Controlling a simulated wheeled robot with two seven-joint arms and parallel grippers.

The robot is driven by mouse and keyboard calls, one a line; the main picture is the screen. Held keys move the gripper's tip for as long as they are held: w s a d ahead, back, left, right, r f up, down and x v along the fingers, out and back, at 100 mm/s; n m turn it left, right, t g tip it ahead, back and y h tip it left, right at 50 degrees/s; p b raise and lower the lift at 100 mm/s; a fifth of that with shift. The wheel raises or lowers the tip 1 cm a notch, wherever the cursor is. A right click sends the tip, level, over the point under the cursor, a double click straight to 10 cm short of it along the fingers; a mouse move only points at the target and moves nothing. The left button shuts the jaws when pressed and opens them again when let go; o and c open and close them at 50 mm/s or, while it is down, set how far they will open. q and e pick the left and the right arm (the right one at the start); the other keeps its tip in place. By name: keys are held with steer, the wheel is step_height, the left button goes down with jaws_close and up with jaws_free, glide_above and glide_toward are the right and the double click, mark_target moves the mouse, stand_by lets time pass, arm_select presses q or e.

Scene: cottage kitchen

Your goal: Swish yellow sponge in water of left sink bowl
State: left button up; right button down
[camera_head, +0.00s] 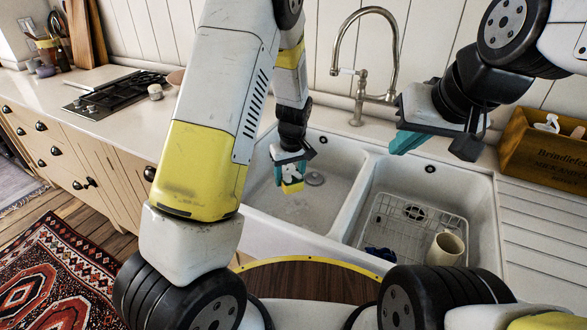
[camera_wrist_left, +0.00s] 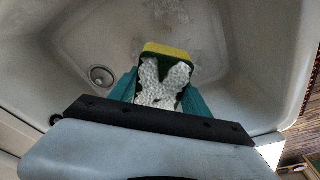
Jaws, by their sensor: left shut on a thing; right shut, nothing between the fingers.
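The yellow sponge (camera_head: 292,187) is in my left gripper (camera_head: 289,172), inside the left sink bowl (camera_head: 335,200). In the left wrist view the sponge (camera_wrist_left: 168,50) shows a yellow face and a dark green layer at the far end of the teal fingers. White bumpy material covers part of the space between the fingers. The left bowl's floor has faint pale ripples or marks; the water level is hard to tell. My right gripper (camera_head: 405,142) is shut and empty, above the back edge of the right bowl (camera_head: 470,195).
The tap (camera_head: 358,85) arches behind the bowls. The right bowl holds a wire rack (camera_head: 400,222), a cream mug (camera_head: 446,247) and a small dark blue thing (camera_head: 381,253). A wooden crate (camera_head: 540,155) stands on the right counter. A divider separates the bowls.

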arm_select(q)
steer(key=shift+r, duration=3.45)
